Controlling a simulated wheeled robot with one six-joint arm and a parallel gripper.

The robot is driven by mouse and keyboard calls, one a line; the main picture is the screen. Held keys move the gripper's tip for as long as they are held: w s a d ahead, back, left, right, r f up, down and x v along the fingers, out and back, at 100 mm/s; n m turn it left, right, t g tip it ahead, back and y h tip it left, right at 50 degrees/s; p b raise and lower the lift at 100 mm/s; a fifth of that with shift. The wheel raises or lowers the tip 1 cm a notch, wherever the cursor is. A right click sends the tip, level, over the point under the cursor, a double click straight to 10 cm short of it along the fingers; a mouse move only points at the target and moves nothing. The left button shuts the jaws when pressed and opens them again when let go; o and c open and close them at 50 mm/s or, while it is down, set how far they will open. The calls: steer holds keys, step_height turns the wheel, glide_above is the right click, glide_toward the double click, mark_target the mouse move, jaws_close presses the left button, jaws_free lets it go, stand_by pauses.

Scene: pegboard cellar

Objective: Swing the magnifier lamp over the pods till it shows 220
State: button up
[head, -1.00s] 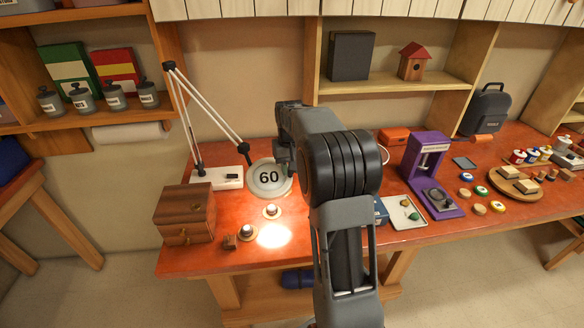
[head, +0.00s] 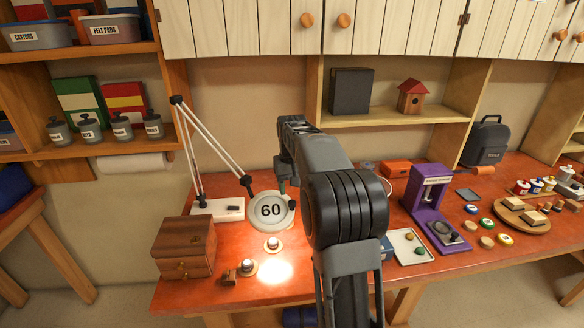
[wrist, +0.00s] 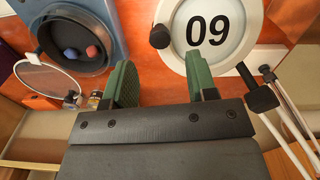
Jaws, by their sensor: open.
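The magnifier lamp has a white jointed arm (head: 208,140) on a white base and a round pale head (head: 270,224) whose face reads 60. In the wrist view the lamp head (wrist: 236,48) is at the upper right, its number upside down, with a dark knob (wrist: 159,37) on its rim. In the head view my arm mostly hides the gripper. Two small round pieces (head: 273,243) (head: 247,266) sit below the lamp head; I cannot tell whether they are the pods.
A bright light spot (head: 268,273) lies on the red bench. A wooden drawer box (head: 184,247) stands left, a purple press (head: 432,205) right.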

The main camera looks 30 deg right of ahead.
step_height(320, 180, up, 8)
steer(key=shift+r, duration=0.25)
stand_by(0.5)
step_height(320, 180, down, 6)
steer(key=a, duration=0.1)
steer(key=s+a+f+n+t, duration=0.1)
steer(key=s+a+f+t, duration=0.1)
steer(key=s+a, duration=0.4)
steer(key=s+a+f+n+t, duration=0.1)
steer(key=s+a, duration=0.6)
steer(key=s, duration=0.9)
steer(key=shift+a+f+n+t, duration=0.3)
steer(key=shift+f+t, duration=0.3)
steer(key=shift+t, duration=0.3)
stand_by(1.6)
